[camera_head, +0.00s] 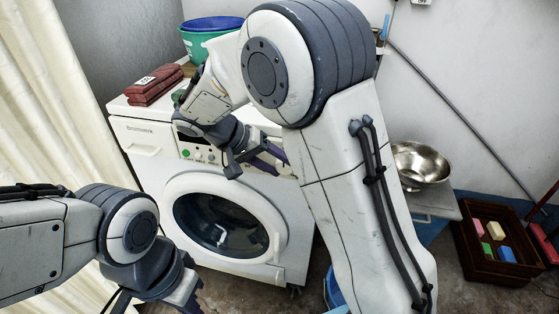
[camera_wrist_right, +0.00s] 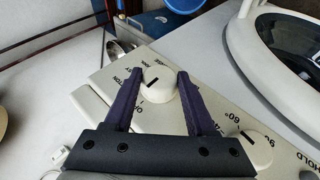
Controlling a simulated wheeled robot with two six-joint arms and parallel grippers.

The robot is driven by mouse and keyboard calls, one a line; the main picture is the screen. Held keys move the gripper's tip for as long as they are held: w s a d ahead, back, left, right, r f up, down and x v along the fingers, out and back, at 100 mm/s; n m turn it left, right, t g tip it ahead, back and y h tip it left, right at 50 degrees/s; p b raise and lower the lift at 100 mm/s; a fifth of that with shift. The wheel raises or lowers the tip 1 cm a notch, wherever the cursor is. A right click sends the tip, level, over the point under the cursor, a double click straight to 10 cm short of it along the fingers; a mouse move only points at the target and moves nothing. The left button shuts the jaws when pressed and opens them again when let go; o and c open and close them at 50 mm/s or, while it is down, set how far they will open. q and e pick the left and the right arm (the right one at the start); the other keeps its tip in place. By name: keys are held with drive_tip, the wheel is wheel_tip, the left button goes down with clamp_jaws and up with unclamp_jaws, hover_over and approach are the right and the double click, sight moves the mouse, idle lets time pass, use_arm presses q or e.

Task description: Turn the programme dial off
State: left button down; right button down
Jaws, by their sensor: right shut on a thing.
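The programme dial (camera_wrist_right: 159,85) is a round white knob with a short black mark, on the pale control panel of the washing machine (camera_head: 140,135). Printed labels ring it; some are cut off or hard to read. In the right wrist view my right gripper (camera_wrist_right: 157,78) has one dark finger on each side of the dial and is shut on it. In the head view the right gripper (camera_head: 266,160) is at the panel, and my arm hides the dial. My left gripper (camera_head: 187,296) is low at the bottom left, away from the machine's panel; its opening is unclear.
A second knob (camera_wrist_right: 250,150) with temperature marks sits beside the dial. A green lit button (camera_head: 186,154) is on the panel. Folded red cloths (camera_head: 153,86) and a green tub (camera_head: 205,42) are at the back. A steel bowl (camera_head: 421,163) and a brown crate (camera_head: 487,268) stand right.

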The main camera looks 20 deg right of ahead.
idle(0.3)
drive_tip(key=shift+c, duration=1.1)
unclamp_jaws()
drive_tip(key=p+v, duration=0.3)
drive_tip(key=v, duration=0.7)
drive_tip(key=shift+a+r, duration=0.15)
drive_tip(key=shift+a, duration=0.1)
drive_tip(key=s+a+f+n+y, duration=0.2)
drive_tip(key=s+n+y, duration=0.15)
drive_tip(key=s, duration=0.45)
drive_tip(key=s+a+f+n+y, duration=0.25)
drive_tip(key=s+n, duration=0.25)
drive_tip(key=s, duration=0.3)
drive_tip(key=s+a+f+n+y, duration=0.15)
drive_tip(key=s+n+y, duration=0.25)
drive_tip(key=s, duration=0.4)
wheel_tip(320, 180, up, 24)
drive_tip(key=p, duration=2.5)
drive_tip(key=shift+s, duration=0.35)
